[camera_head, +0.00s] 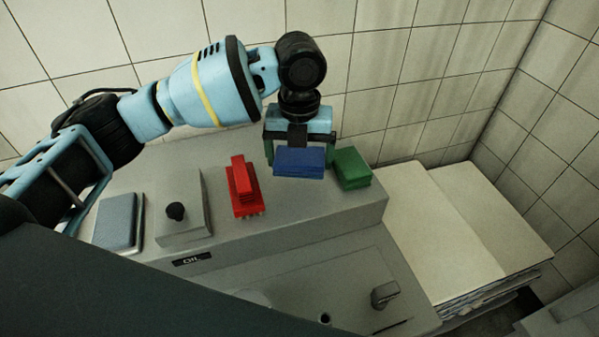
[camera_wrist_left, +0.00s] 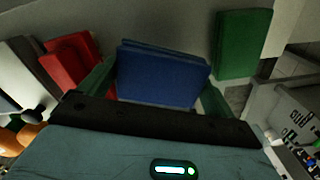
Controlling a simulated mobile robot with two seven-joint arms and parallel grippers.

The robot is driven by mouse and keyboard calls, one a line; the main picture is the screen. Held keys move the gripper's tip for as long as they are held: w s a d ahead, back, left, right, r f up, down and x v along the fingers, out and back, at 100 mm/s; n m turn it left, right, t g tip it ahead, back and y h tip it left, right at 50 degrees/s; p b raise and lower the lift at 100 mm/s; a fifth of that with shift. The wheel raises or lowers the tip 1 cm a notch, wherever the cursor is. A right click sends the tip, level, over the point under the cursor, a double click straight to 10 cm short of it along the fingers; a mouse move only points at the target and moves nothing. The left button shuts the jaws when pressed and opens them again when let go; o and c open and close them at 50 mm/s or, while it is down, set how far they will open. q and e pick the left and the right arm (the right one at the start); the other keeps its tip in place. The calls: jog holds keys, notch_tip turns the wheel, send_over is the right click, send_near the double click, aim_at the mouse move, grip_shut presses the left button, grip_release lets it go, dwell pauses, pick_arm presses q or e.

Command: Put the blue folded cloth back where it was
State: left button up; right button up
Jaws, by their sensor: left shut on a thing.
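The blue folded cloth (camera_head: 299,162) is in my left gripper (camera_head: 298,150), at the back of the grey cabinet top. The gripper's fingers are on both sides of the cloth, and it also shows between them in the left wrist view (camera_wrist_left: 162,76). I cannot tell whether the cloth touches the surface below. A green folded cloth (camera_head: 352,168) lies just to its right, and in the wrist view it is at upper right (camera_wrist_left: 243,44). My right gripper is not in view.
A red brush-like object (camera_head: 243,190) stands left of the blue cloth. Further left are a grey box with a black knob (camera_head: 180,215) and a grey-blue block (camera_head: 117,222). Cream stacked sheets (camera_head: 430,220) lie at right. A tiled wall (camera_head: 430,90) closes the back.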

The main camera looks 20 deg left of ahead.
aim_at(300, 184)
pick_arm(q)
jog(key=shift+f, duration=2.45)
jog(key=shift+f, duration=0.15)
jog(key=o, duration=0.6)
notch_tip(300, 184, up, 12)
jog(key=shift+r, duration=0.15)
